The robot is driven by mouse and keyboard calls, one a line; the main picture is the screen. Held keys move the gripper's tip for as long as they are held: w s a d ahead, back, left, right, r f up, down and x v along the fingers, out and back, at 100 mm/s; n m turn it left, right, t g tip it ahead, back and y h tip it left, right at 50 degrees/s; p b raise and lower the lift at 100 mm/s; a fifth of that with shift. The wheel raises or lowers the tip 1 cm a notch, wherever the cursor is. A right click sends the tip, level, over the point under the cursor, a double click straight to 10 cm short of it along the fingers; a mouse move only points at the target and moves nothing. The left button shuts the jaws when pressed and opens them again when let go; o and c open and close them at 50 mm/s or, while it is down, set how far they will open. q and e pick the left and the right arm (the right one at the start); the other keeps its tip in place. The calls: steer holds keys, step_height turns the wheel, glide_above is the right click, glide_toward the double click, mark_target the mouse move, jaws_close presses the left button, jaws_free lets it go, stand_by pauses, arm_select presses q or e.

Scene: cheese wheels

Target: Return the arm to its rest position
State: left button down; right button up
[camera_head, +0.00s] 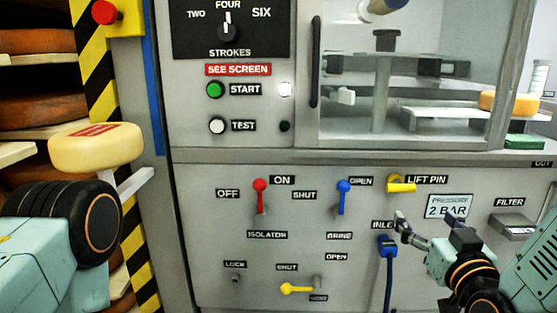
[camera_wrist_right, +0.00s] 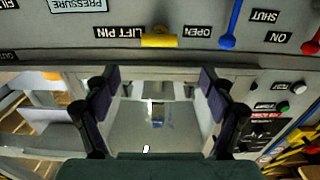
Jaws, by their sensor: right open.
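My right gripper (camera_head: 428,220) is in front of the lower right of the grey machine panel (camera_head: 215,270), near the INLET label and the pressure plate. In the right wrist view its two dark fingers (camera_wrist_right: 155,100) stand wide apart with nothing between them. The yellow LIFT PIN handle (camera_head: 401,184) is above and left of the gripper, apart from it; it also shows in the wrist view (camera_wrist_right: 159,41). My left arm comes in at the lower left, where a dark round joint shows. My left gripper is out of view.
A pale cheese wheel (camera_head: 95,148) with a red label sits at the left, by shelves of brown wheels (camera_head: 40,110). The panel carries a red lever (camera_head: 260,196), blue lever (camera_head: 342,196), lower yellow lever (camera_head: 296,289) and blue hose plug (camera_head: 387,246). A glazed chamber (camera_head: 400,80) is above.

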steer(key=s+a+f+m+g+y+p, duration=0.1)
steer(key=s+a+f+g+p, duration=0.2)
steer(key=f, duration=1.4)
steer(key=s+g+p, duration=0.3)
steer(key=s+g, duration=0.4)
steer(key=s, duration=0.2)
steer(key=shift+s+g+p, duration=0.3)
steer(key=shift+p, duration=0.05)
steer(key=shift+f, duration=0.1)
